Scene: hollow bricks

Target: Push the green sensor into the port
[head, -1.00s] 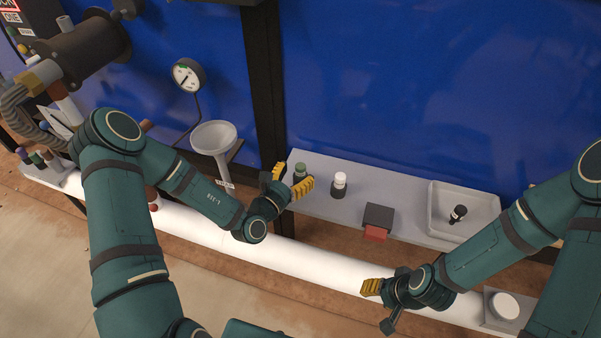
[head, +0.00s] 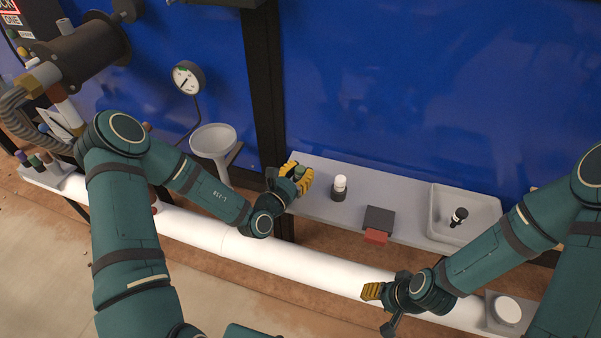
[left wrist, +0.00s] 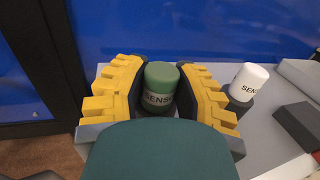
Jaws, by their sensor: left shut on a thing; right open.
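The green sensor (left wrist: 161,80), a short cylinder with a green cap and a white lettered band, stands at the left end of the grey shelf. In the head view the green sensor (head: 301,171) shows only partly between the fingers. My left gripper (head: 292,179) is shut on it, with a yellow-padded finger on each side; the left wrist view shows the same gripper (left wrist: 160,90). The sensor's lower end is hidden, so I cannot tell what it rests in. My right gripper (head: 377,291) is open and empty, in front of the shelf near the white pipe. I cannot make out the port.
A white sensor (head: 340,184) stands in a dark base right of the green one, also seen in the left wrist view (left wrist: 249,80). A dark and red block (head: 378,220) and a grey tray (head: 481,208) holding a black-and-white piece (head: 458,216) are further right. A white pipe (head: 270,254) runs below.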

